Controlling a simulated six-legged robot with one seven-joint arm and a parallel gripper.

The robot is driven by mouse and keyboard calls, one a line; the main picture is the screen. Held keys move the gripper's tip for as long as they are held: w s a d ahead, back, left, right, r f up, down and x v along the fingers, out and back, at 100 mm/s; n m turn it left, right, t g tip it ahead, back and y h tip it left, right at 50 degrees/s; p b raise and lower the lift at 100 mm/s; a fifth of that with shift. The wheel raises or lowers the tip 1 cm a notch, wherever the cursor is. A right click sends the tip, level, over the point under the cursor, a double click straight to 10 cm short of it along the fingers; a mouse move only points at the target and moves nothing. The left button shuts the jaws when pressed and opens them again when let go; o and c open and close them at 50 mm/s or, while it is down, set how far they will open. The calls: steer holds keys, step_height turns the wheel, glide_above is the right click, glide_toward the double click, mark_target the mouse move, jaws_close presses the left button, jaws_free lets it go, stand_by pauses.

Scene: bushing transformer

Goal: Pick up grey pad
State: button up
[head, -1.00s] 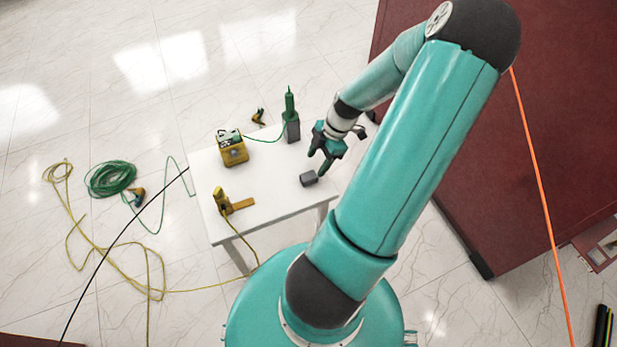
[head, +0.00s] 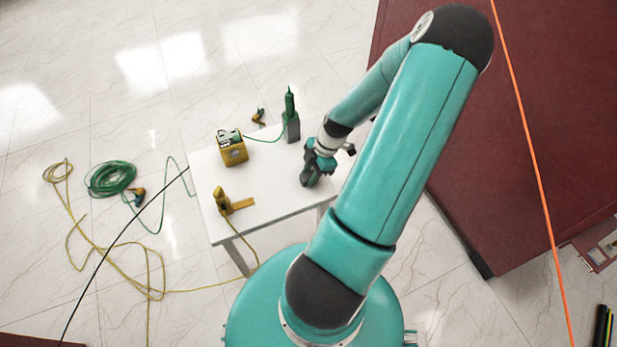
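The grey pad (head: 306,180) lies on the right part of the white table (head: 272,187), near its right edge. In the head view my gripper (head: 312,178) points down right at the pad and covers most of it. Only a small part of the grey pad shows beside the dark fingers. I cannot tell whether the fingers are apart or closed on the pad, as they overlap it at this size.
A green tool on a grey block (head: 291,125) stands at the table's back right. A yellow box (head: 233,150) is at the back left, and a yellow tool (head: 222,199) at the front left. A green cable coil (head: 110,178) lies on the floor.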

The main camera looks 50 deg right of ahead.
mark_target(306, 177)
steer(key=shift+c, duration=0.8)
steer(key=shift+r, duration=0.55)
step_height(306, 177, up, 2)
steer(key=shift+s+r, duration=0.1)
steer(key=shift+r, duration=0.1)
steer(key=s+a+r, duration=0.4)
steer(key=s+r, duration=0.5)
steer(key=s, duration=0.4)
steer(key=shift+r, duration=0.25)
steer(key=shift+s, duration=0.1)
